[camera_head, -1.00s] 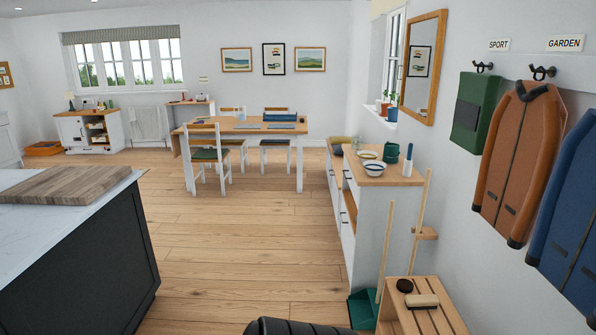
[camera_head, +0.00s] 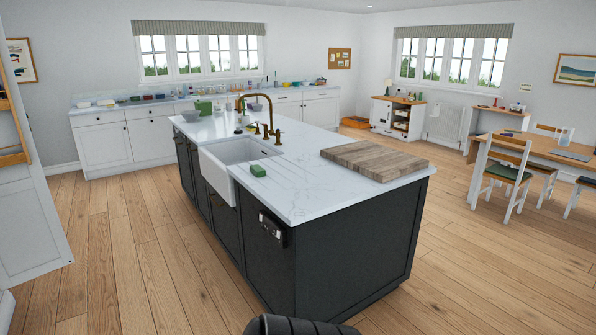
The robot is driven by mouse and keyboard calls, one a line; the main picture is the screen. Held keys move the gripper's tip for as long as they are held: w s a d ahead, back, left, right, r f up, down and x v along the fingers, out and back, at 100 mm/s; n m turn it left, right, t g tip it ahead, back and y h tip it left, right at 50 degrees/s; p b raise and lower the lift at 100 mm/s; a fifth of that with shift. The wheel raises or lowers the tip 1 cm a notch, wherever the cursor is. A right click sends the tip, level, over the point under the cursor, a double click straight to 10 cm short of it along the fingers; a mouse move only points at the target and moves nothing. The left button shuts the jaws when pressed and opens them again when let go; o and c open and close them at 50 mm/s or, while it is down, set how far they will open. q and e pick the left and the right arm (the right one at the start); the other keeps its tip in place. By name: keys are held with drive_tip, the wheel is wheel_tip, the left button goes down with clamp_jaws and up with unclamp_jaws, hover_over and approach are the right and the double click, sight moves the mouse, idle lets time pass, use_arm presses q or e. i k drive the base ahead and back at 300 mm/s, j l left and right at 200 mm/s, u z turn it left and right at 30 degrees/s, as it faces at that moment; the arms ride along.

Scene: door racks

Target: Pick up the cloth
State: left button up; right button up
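I cannot make out a cloth for certain in this view. Neither of my grippers is in view.
The dark island (camera_head: 352,248) fills the middle, with a brass tap (camera_head: 266,119) and a wooden board (camera_head: 374,159). White cabinets (camera_head: 102,145) line the back wall. A dining table (camera_head: 560,153) with chairs stands right. Wooden floor is clear on both sides of the island.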

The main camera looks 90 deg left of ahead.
sight(257, 170)
drive_tip(key=u, duration=3.05)
drive_tip(key=i+j+z, duration=0.3)
drive_tip(key=i+j, duration=0.95)
drive_tip(key=i, duration=0.35)
drive_tip(key=i+j+z, duration=0.25)
drive_tip(key=i+j, duration=1.2)
drive_tip(key=j, duration=0.15)
